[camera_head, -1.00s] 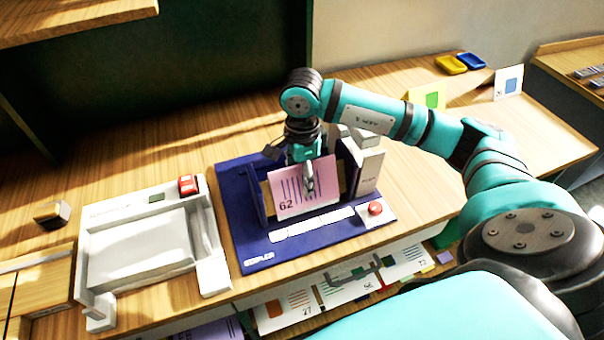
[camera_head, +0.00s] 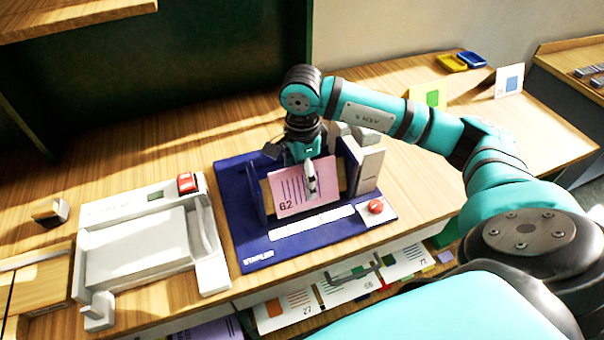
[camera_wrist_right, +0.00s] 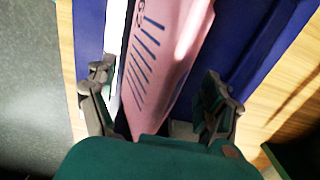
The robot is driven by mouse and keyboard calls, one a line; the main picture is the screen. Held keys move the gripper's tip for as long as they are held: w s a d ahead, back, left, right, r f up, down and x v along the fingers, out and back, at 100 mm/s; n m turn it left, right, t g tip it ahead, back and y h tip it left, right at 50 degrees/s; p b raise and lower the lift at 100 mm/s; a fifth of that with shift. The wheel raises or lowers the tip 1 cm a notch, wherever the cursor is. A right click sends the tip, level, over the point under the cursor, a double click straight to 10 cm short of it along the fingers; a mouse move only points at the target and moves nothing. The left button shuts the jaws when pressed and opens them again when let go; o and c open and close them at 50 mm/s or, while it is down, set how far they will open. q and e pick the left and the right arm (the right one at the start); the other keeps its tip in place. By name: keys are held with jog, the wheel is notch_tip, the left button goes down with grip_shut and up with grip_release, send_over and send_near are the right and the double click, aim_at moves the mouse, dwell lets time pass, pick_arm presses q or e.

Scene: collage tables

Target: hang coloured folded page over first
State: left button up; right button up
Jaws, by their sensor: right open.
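A pink folded page (camera_head: 290,190) marked 62 with dark blue stripes stands upright, slightly tilted, in the blue stapler (camera_head: 262,240). My right gripper (camera_head: 293,168) is over the page, with one finger in front of its face and the other behind. In the right wrist view the open fingers (camera_wrist_right: 157,92) stand on either side of the pink page (camera_wrist_right: 165,55), with gaps visible. The page's lower edge and how it rests on the stapler are partly hidden. My left gripper is not in view.
A white device (camera_head: 140,245) with a red button stands left of the stapler. A red button (camera_head: 376,206) is on the stapler's right corner. More pages (camera_head: 290,308) lie below the table's front edge.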

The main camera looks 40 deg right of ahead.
notch_tip(320, 180, up, 12)
jog(key=shift+f, duration=0.25)
dwell(0.6)
